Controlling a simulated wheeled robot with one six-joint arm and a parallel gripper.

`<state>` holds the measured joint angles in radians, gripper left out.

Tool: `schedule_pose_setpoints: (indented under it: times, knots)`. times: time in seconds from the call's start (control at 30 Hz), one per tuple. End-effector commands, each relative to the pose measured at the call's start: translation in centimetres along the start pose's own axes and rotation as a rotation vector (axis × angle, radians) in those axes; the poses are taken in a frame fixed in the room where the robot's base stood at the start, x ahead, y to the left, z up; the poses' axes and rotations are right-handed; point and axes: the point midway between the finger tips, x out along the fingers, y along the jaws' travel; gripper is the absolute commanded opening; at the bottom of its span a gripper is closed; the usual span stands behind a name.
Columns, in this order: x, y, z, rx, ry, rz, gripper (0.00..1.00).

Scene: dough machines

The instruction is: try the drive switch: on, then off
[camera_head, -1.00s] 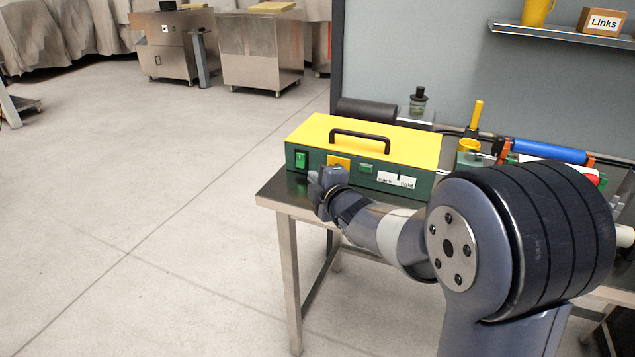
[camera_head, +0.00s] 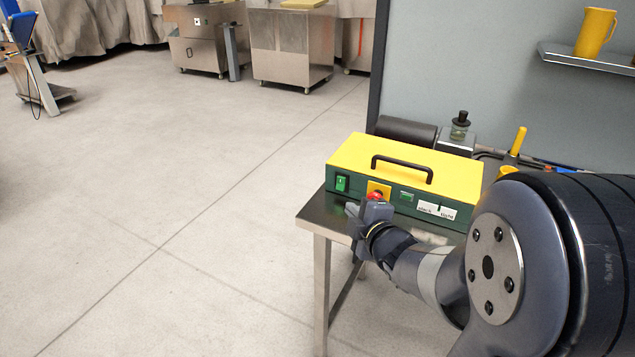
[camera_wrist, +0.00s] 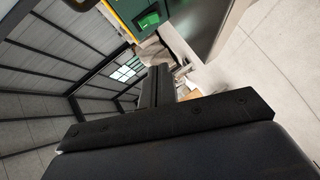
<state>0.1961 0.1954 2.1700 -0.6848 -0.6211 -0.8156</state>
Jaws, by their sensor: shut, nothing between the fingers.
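The drive unit is a green box with a yellow top (camera_head: 410,155) and a black handle, standing on the steel table. A green rocker switch (camera_head: 342,183) sits at the left end of its front; its labelling cannot be read. A red knob on a yellow plate (camera_head: 377,194) is to the right of it. My gripper (camera_head: 354,212) is shut and empty, in front of the box, just below and right of the rocker switch. It appears apart from the switch. In the wrist view a lit green switch (camera_wrist: 148,20) shows at the top, beyond the dark fingers (camera_wrist: 158,85).
The steel table's left front corner (camera_head: 312,222) is beside my gripper. A small green button and a slack/tight label (camera_head: 437,211) are farther right on the box. A dark roller (camera_head: 405,131) lies behind it. Open floor spreads to the left.

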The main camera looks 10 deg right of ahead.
Motion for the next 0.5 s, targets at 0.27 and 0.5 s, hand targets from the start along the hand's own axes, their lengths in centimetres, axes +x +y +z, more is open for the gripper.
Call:
schedule_pose_setpoints:
  times: [0.27,0.5]
  knots:
    - [-0.1,-0.1,0.1,0.001,-0.001,0.0,0.0]
    - [1.0,-0.1,0.1,0.001,0.0,-0.002,0.0]
